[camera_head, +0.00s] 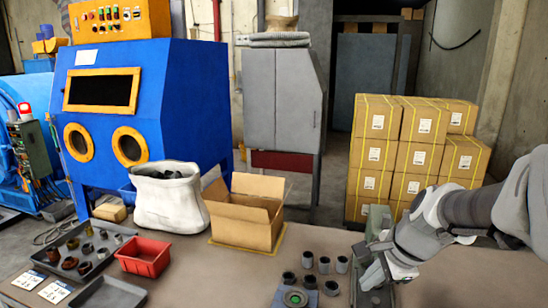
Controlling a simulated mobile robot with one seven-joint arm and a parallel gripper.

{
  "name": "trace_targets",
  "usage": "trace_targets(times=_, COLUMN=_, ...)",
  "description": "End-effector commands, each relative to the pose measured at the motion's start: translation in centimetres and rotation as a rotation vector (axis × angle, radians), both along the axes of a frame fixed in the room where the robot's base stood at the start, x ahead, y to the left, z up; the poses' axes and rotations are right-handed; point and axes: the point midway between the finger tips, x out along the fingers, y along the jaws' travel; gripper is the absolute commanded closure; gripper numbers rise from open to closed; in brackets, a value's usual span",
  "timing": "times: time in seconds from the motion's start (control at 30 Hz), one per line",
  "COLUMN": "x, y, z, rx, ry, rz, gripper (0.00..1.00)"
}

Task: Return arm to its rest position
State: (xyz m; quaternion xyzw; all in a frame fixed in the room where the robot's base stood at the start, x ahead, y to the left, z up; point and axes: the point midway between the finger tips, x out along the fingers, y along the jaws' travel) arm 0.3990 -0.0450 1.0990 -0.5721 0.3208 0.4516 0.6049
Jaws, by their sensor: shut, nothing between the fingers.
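My arm comes in from the right edge, and my gripper (374,279) points down and to the left over the right part of the bench. Its fingers are shut with no part seen between them. Just left of it stand several small dark cylindrical parts (309,281) on the bench. A dark square plate with a green ring (294,297) lies at the front edge of the view. Behind the gripper is a grey-green device (377,220), partly hidden by my arm.
The bench (205,270) also holds an open cardboard box (245,222), a white sack (168,205), a red bin (144,257), a grey tray of parts (75,252) and an empty tray (108,294). A blue blasting cabinet (135,110) and stacked cartons (410,150) stand behind.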

Motion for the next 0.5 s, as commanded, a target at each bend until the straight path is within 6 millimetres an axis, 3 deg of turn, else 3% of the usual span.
trace_targets(times=0.03, x=-1.3, y=1.0, z=1.3, rx=-0.050, ry=-0.030, rz=0.111, gripper=1.00)
trace_targets(times=0.2, x=-5.5, y=3.2, z=4.0, rx=-0.241, ry=-0.109, rz=0.483, gripper=1.00)
trace_targets(times=0.5, x=-12.6, y=4.7, z=6.4, rx=-0.610, ry=-0.198, rz=1.060, gripper=1.00)
